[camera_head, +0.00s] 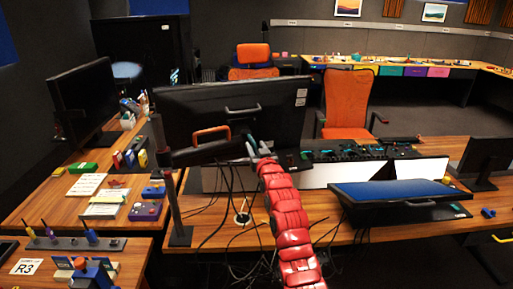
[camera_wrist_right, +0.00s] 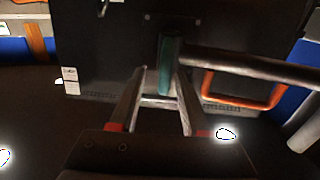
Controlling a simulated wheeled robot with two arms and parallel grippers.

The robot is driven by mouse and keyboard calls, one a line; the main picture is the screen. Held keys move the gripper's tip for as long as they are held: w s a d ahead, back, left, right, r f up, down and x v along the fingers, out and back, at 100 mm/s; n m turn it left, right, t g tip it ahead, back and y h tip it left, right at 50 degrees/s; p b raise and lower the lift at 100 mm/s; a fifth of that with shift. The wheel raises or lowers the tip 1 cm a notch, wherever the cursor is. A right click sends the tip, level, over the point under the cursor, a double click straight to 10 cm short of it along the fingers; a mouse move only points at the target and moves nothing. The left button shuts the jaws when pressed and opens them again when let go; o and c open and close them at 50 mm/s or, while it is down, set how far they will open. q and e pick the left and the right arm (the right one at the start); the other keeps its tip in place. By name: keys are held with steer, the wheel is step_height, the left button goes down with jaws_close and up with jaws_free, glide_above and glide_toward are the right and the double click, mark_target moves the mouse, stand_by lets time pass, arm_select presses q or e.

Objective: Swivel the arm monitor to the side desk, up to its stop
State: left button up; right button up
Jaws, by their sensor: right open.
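The arm monitor (camera_head: 285,105) shows its black back in the middle of the head view, a grey handle (camera_head: 243,108) on it. A dark swing arm (camera_head: 205,152) joins it to a post (camera_head: 168,190) on its left. An orange handle (camera_head: 211,130) shows by the swing arm, and also in the wrist view (camera_wrist_right: 243,103). My right gripper (camera_head: 252,150) is open behind the monitor. In the wrist view its fingers (camera_wrist_right: 162,72) stand either side of a teal upright part (camera_wrist_right: 168,60) at the swing arm's end; contact is unclear. My left gripper is out of view.
The side desk (camera_head: 38,208) at left carries a second monitor (camera_head: 82,95), papers and small boxes. Cables (camera_head: 225,225) hang below the swing arm. A blue-topped panel (camera_head: 395,192) is at right on the main desk. Orange chairs (camera_head: 348,100) stand beyond.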

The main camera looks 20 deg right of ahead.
steer(key=shift+s+a+f, duration=0.1)
steer(key=s+a+b, duration=0.1)
steer(key=s+b, duration=0.3)
steer(key=s, duration=1.3)
steer(key=shift+s, duration=0.15)
